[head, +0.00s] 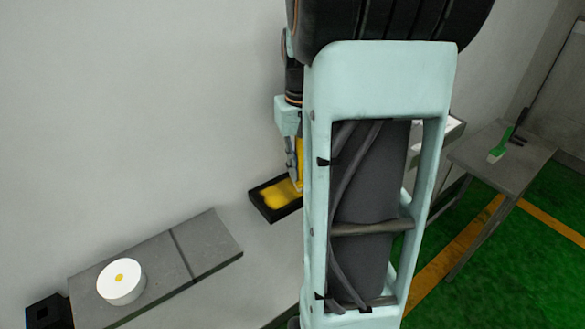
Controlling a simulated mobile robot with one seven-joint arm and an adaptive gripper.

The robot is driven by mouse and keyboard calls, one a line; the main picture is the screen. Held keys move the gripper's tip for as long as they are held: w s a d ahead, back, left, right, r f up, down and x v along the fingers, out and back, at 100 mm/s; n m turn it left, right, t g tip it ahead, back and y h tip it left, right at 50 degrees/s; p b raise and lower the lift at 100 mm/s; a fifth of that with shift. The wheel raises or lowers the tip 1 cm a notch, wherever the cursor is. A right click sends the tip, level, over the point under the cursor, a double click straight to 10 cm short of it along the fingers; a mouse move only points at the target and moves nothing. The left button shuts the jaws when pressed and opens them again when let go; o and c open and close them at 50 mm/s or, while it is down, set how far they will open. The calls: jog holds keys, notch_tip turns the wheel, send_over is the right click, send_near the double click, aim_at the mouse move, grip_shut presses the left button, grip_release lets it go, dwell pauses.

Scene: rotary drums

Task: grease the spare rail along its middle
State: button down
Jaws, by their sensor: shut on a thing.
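My gripper (293,160) points down over a black tray (262,209) that holds yellow grease (276,194). The gripper is shut on a yellow tool (299,152), which is partly hidden behind my arm. The tool's lower end is at or just above the grease; I cannot tell if it touches. A long grey slab (207,245), which may be the spare rail, lies to the lower left of the tray. A dark line crosses it. I see no grease on its visible top.
A white round thing with a yellow centre (121,282) stands on the slab's left part. A black box (48,312) is at the lower left corner. A grey table (510,170) with a green-handled brush (500,148) stands at right. My arm hides the middle.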

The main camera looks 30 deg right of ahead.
jog(key=shift+w+d+p, duration=0.15)
jog(key=shift+d+p, duration=0.85)
jog(key=shift+d, duration=3.45)
jog(key=shift+d+p, duration=0.65)
jog(key=shift+d, duration=1.45)
jog(key=shift+w+d+p, duration=0.2)
jog(key=shift+d+p, duration=0.85)
jog(key=shift+d, duration=2.2)
jog(key=shift+w, duration=0.4)
jog(key=shift+w+a, duration=0.1)
jog(key=shift+a, duration=0.15)
jog(key=shift+a+f+b, duration=0.1)
jog(key=shift+a+b, duration=0.7)
jog(key=shift+a, duration=2.6)
jog(key=shift+s+a, duration=0.2)
jog(key=shift+a, duration=1.65)
jog(key=shift+s+a+b, duration=0.15)
jog(key=shift+a+b, duration=0.25)
jog(key=shift+a, duration=3.6)
jog(key=shift+s+a+b, duration=0.15)
jog(key=shift+a+b, duration=0.2)
jog(key=shift+a, duration=4.45)
jog(key=shift+w+r, duration=0.2)
jog(key=shift+w, duration=0.1)
